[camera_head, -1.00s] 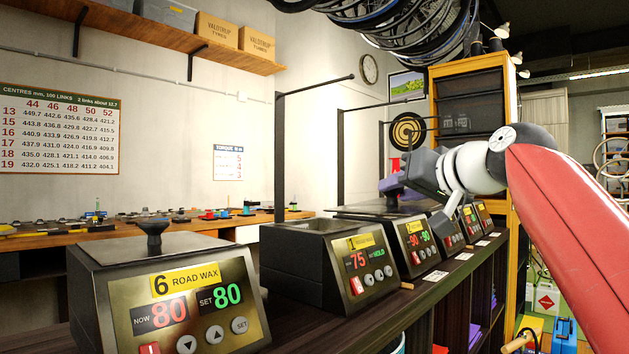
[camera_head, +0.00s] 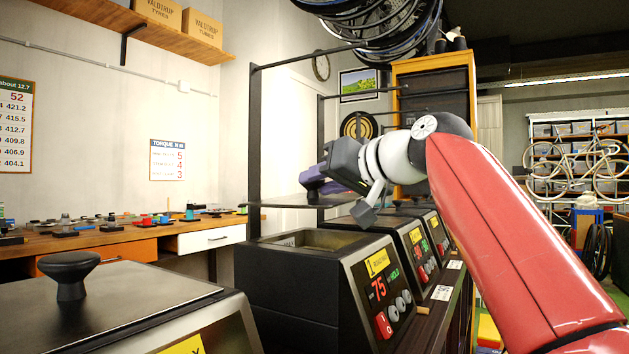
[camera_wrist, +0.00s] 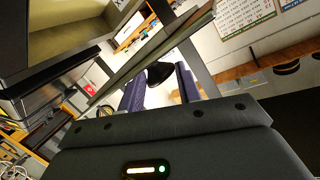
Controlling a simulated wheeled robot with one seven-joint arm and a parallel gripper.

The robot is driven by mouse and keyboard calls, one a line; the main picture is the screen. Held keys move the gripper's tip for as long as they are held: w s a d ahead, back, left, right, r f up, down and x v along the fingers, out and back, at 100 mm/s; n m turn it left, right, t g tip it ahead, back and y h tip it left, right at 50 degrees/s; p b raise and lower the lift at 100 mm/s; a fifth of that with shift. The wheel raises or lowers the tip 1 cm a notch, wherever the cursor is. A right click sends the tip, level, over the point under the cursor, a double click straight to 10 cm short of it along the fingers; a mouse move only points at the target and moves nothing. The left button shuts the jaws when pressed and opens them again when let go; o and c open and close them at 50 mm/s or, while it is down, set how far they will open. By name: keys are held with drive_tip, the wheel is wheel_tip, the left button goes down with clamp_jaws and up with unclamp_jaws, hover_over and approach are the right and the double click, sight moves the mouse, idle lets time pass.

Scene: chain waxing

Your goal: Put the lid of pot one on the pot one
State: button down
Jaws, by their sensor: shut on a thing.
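My gripper (camera_head: 314,186), with purple fingers, is shut on the knob of a flat grey lid (camera_head: 275,203). The lid hangs roughly level above pot one (camera_head: 285,290), a dark box-shaped heater labelled 1 with a red 75 display. Pot one's top is open, and a gap shows between it and the lid. The lid appears toward the far side of the opening; exact alignment is hard to tell. In the wrist view, the black knob (camera_wrist: 158,73) sits between the purple fingers, and the lid (camera_wrist: 150,55) shows nearly edge-on behind it.
A lidded pot (camera_head: 120,310) with a black knob stands at the near left. More pots (camera_head: 412,240) stand close beyond pot one. A dark upright frame (camera_head: 254,150) rises behind pot one. A workbench (camera_head: 120,238) with small items runs along the wall.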

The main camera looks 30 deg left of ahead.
drive_tip(key=shift+s+d+f, duration=0.1)
drive_tip(key=shift+d+f, duration=0.05)
drive_tip(key=shift+f, duration=0.75)
drive_tip(key=shift+f+b, duration=1.55)
drive_tip(key=shift+f, duration=0.8)
drive_tip(key=shift+f, duration=0.1)
drive_tip(key=c, duration=0.9)
unclamp_jaws()
